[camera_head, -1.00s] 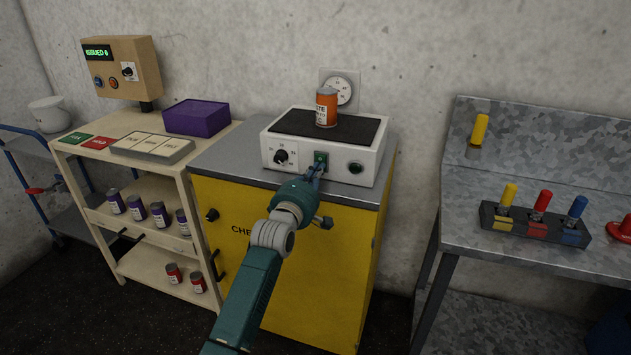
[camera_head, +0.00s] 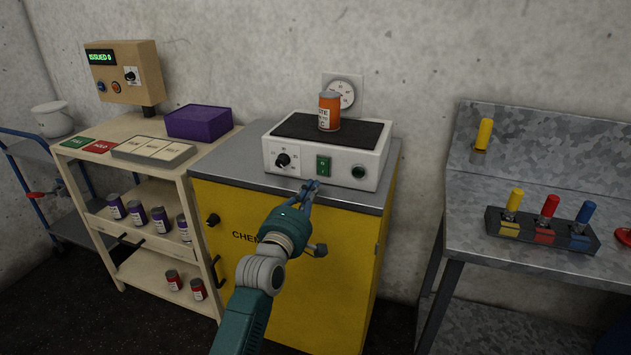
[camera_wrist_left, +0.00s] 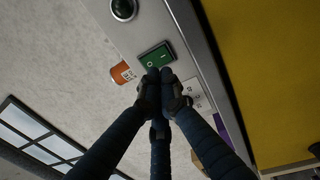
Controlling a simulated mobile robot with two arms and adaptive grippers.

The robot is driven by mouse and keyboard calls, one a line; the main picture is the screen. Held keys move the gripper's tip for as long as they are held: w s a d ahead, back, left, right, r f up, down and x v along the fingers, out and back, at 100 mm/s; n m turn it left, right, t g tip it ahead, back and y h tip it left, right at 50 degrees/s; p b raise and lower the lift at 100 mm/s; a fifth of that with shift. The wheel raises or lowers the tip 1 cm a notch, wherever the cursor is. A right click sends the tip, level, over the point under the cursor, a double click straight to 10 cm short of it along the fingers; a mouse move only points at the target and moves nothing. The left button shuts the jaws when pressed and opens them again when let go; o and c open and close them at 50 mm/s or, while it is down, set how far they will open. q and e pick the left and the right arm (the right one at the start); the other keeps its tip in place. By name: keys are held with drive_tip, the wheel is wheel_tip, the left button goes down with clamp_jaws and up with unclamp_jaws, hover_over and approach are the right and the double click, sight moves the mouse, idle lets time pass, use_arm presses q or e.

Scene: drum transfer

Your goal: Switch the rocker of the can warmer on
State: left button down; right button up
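The can warmer (camera_head: 278,140) is a white box with a dark top plate, standing on the yellow cabinet. Its green rocker (camera_head: 323,165) is in the middle of the front panel; it also shows in the left wrist view (camera_wrist_left: 157,57), with O and I marks. Which side is pressed in is not clear. A round lamp (camera_head: 358,172) right of the rocker looks dark green. My left gripper (camera_head: 311,186) is just in front of and below the rocker, apart from it. In the left wrist view its fingertips (camera_wrist_left: 159,75) are together, with nothing between them. My right gripper is not in view.
An orange can (camera_head: 329,112) stands on the warmer's plate. A dial (camera_head: 283,160) is left of the rocker. The yellow cabinet (camera_head: 335,250) has a grey top edge. A shelf unit (camera_head: 75,150) is left, and a metal bench (camera_head: 500,190) is right.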

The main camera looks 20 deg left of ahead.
use_arm(q)
drive_tip(key=shift+s, duration=0.95)
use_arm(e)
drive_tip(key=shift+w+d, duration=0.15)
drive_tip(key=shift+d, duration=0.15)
use_arm(q)
drive_tip(key=shift+f, duration=0.1)
